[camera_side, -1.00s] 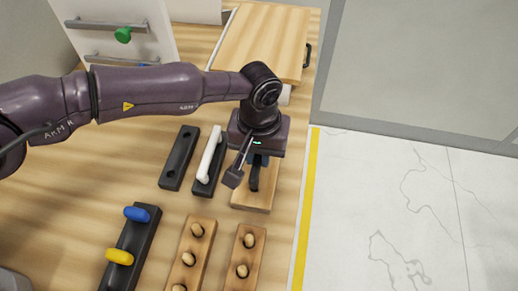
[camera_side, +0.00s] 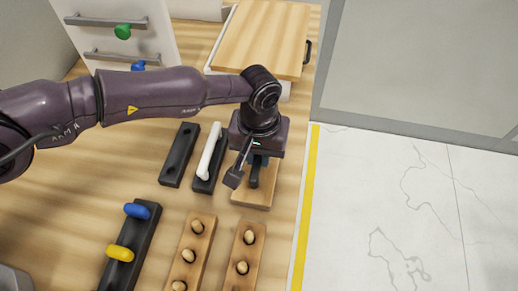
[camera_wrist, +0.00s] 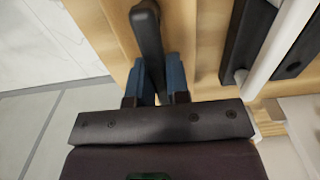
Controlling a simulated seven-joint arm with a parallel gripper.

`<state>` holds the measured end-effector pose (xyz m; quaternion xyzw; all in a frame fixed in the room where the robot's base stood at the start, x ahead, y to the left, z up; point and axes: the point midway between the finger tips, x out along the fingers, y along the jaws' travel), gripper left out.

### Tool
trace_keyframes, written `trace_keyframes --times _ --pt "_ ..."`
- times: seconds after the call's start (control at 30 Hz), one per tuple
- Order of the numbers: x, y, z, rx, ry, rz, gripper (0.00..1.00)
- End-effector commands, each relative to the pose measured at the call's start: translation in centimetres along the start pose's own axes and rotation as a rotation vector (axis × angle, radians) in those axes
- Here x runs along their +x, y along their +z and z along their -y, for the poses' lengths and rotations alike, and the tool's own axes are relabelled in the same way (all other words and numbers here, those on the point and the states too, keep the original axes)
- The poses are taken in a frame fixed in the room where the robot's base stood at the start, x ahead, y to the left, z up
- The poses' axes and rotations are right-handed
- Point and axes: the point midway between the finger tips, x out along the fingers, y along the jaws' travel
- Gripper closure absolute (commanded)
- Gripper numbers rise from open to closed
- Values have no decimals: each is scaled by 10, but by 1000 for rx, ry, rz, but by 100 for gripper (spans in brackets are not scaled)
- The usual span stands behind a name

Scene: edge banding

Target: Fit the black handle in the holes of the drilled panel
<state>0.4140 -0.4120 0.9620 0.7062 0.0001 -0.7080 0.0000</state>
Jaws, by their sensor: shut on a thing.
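The black handle (camera_side: 254,177) is a dark bar held in my gripper (camera_side: 258,166), over a light wooden panel (camera_side: 252,199) near the table's right edge. In the wrist view, my gripper's blue fingers (camera_wrist: 155,82) close on both sides of the black handle (camera_wrist: 148,30), which stretches away from them. The wooden panel (camera_wrist: 197,40) lies beneath it. This appears to be the drilled panel, but its holes are hidden or too small to see. I cannot tell whether the handle touches the panel or sits in its holes.
A black block with two holes (camera_side: 179,156) and a white handle (camera_side: 210,150) on another black block stand left of the panel. Wooden blocks with knobs (camera_side: 193,250) lie in front. Blue and yellow pieces sit on a black rack (camera_side: 144,229). A wooden-topped cabinet (camera_side: 262,35) stands behind.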

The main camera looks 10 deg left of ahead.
Motion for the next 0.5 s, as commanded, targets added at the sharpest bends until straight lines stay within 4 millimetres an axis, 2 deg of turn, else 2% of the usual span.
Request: trace_keyframes --times 0.27,0.3,0.4,0.5 --pt "0 0 0 0 0 -1 100" --pt "0 0 0 0 0 -1 77" --pt "0 0 0 0 0 -1 54" --pt "0 0 0 0 0 -1 54"
